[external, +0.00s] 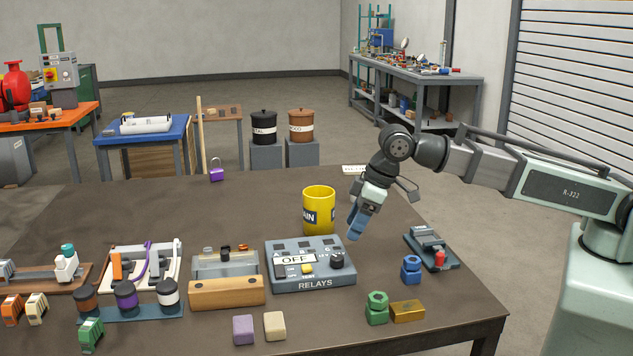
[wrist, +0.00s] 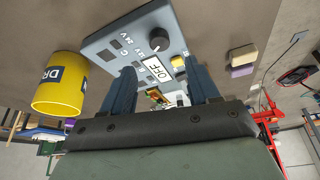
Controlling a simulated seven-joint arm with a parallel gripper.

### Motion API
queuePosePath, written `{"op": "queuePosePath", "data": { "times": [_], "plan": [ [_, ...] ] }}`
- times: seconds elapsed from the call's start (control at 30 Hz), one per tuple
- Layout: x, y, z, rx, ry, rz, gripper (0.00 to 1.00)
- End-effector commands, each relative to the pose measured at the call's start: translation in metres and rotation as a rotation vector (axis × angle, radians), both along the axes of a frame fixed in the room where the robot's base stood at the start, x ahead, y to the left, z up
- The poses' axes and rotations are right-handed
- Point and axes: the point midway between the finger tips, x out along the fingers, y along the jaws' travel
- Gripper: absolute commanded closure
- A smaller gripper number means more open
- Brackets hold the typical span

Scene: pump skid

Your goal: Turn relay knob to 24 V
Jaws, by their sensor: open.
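The relay box (external: 312,285) is a grey panel marked RELAYS on the table, with a white OFF sign (external: 296,259) on it. Its round black knob (external: 337,260) is at the right side of the panel. In the wrist view the knob (wrist: 159,39) is near the top, with 24V and 12V markings beside it; its exact setting is too small to tell. My gripper (external: 356,224) hangs above and behind the panel's right side, fingers pointing down. In the wrist view its blue fingers (wrist: 162,76) are apart and empty, with the knob beyond them, untouched.
A yellow drain cup (external: 319,210) stands close behind the panel, left of my gripper. A wooden-fronted box (external: 226,292) is to the panel's left. Blue and green nuts (external: 377,308), a brass block (external: 407,311) and a red-button device (external: 432,250) are to the right.

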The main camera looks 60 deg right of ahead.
Motion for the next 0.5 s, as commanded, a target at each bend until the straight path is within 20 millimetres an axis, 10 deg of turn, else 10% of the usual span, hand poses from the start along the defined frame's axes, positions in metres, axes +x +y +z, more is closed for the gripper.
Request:
{"op": "queuePosePath", "data": {
  "times": [0.5],
  "plan": [
    [0.024,0.013,-0.065,-0.002,0.001,0.0,0.4]
  ]
}}
